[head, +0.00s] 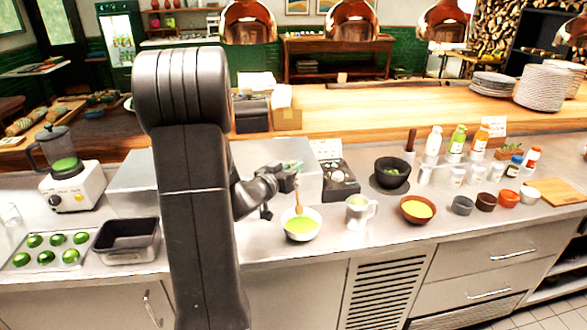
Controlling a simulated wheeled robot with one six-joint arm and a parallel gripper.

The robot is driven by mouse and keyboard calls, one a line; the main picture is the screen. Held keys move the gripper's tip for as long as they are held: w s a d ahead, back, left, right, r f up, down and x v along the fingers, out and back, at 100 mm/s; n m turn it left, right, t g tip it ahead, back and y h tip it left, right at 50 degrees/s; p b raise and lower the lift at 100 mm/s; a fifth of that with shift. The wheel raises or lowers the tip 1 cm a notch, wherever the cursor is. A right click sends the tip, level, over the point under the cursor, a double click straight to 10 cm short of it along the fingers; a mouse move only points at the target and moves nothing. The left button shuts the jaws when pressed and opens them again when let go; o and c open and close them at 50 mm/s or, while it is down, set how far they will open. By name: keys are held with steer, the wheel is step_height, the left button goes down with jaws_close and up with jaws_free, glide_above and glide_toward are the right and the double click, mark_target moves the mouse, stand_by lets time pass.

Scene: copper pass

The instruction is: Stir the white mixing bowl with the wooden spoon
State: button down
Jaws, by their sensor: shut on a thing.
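The white mixing bowl (302,236) stands on the steel counter near its front edge, just right of my arm. It holds a light green mixture. The wooden spoon (298,197) stands nearly upright, with its lower end in or just over the bowl; the exact depth is too small to tell. My gripper (294,172) is above the bowl and shut on the upper part of the spoon's handle. The fingertips are small and partly unclear.
A metal pitcher (357,212) and a brown bowl with yellow contents (417,209) stand to the right. A black mortar (391,172) is behind them. A dark empty tray (127,241) and a tray of limes (74,256) lie at the left, by a blender (68,180).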

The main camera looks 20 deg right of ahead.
steer(key=shift+r, duration=0.1)
stand_by(0.5)
step_height(320, 180, up, 5)
steer(key=p, duration=0.4)
stand_by(0.4)
